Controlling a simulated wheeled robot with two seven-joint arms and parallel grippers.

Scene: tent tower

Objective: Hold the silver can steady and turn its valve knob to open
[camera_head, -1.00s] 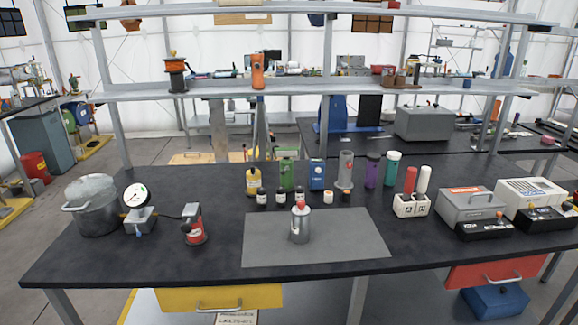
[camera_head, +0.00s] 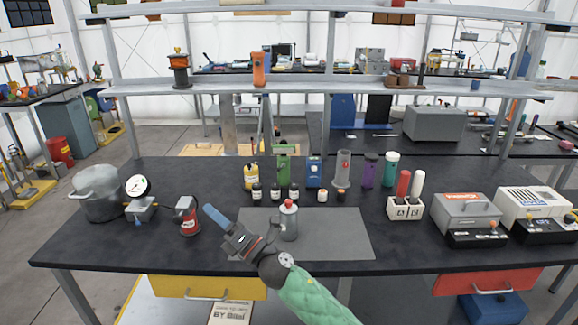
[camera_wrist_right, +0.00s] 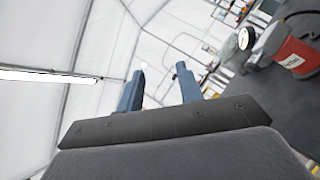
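The silver can (camera_head: 289,226) stands upright on the grey mat (camera_head: 340,240), with its red valve knob (camera_head: 289,204) on top. My right gripper (camera_head: 210,212) is raised over the table's front part, left of the can and apart from it, pointing up and to the left. In the right wrist view its two blue fingers (camera_wrist_right: 158,72) stand apart with nothing between them. The silver can is not seen in the wrist view. My left gripper is not in view.
A red can (camera_head: 188,220) stands left of my right gripper and shows in the wrist view (camera_wrist_right: 290,52). A gauge (camera_head: 138,187) and metal pot (camera_head: 97,197) are farther left. Several bottles stand behind the mat. A white holder (camera_head: 404,208) is to the right.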

